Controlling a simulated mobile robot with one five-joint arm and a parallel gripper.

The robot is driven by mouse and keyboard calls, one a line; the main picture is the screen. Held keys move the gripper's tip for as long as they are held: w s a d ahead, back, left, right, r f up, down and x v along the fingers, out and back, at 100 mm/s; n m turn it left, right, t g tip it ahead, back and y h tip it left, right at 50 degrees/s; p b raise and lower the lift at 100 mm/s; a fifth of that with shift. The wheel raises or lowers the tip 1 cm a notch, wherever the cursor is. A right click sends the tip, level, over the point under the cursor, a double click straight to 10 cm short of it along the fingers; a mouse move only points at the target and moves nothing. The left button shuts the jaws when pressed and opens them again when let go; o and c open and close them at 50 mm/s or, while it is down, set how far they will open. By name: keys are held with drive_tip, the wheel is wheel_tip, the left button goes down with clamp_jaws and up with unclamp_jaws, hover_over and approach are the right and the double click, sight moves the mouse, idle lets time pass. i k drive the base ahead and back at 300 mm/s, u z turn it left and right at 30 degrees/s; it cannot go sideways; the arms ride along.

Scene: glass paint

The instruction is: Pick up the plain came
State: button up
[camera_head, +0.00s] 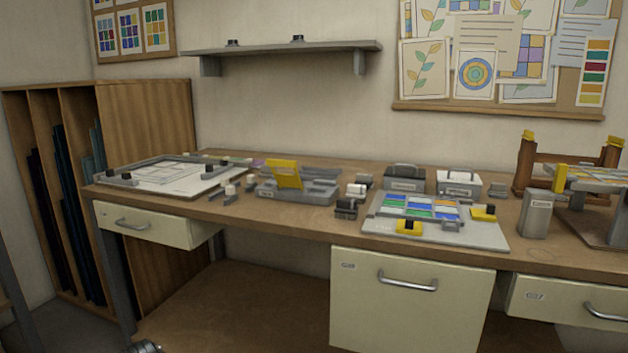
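I cannot make out for sure which piece is the plain came. A grey slotted rack (298,190) stands on the bench near its middle, with long grey bars lying in it. A yellow plate (285,174) leans upright at its left part. On the left of the bench, a white board (170,178) carries a drawn pattern with grey strips along its edges.
A panel with coloured glass pieces (418,208) and yellow blocks lies right of centre. Small grey boxes (404,184) and a tin (536,214) stand near it. The left drawer (150,224) sticks out below the bench (290,229). A wooden frame stands far right.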

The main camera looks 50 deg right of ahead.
sight(304, 178)
drive_tip(key=z, duration=0.05)
drive_tip(key=i, duration=1)
drive_tip(key=u, duration=0.05)
